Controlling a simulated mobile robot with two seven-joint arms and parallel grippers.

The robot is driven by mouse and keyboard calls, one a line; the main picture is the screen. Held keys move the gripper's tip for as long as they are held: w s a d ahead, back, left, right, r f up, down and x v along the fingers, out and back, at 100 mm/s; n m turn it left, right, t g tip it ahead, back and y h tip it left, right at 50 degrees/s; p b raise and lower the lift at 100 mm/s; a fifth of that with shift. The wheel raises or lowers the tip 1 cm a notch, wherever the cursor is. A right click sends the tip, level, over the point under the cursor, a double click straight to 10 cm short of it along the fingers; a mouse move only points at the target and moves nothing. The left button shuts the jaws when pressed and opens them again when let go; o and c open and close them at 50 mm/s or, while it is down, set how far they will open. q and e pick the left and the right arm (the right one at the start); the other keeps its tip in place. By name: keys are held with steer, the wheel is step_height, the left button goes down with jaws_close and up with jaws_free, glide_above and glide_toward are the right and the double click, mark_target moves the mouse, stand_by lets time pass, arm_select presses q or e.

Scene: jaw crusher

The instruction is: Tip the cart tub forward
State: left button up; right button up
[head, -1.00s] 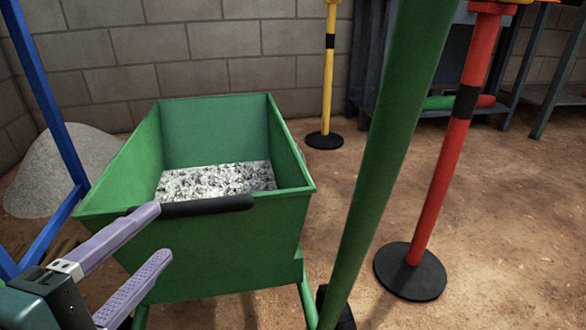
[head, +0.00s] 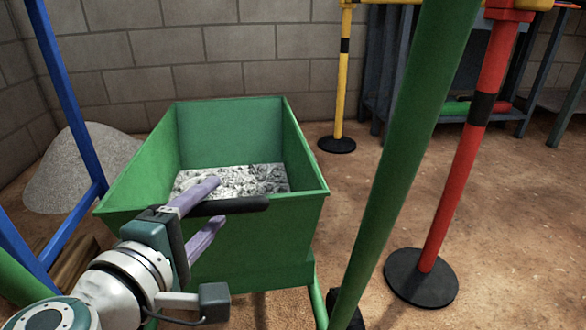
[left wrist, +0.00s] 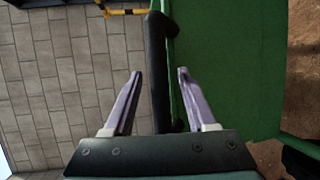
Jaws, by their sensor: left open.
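The green cart tub (head: 262,240) stands level, with grey-white crushed stone (head: 250,180) on its floor. A black handle bar (head: 245,204) runs along its near rim. My left gripper (head: 220,201) is at the left part of this bar, its purple fingers open, one above and one below it. In the left wrist view, the black bar (left wrist: 156,75) lies between the open fingertips (left wrist: 160,72), with the green tub wall (left wrist: 225,80) to the right. A gap shows beside the fingers, so the bar is not gripped. My right gripper is not in view.
A green post (head: 400,160) rises close at the right of the tub. Beyond stand a red post (head: 465,150) and a yellow post (head: 343,90) on black bases. A blue frame (head: 65,100) and a grey heap (head: 80,165) are at the left.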

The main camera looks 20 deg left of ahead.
arm_select(q)
steer(key=shift+c, duration=0.4)
jaws_close()
stand_by(0.9)
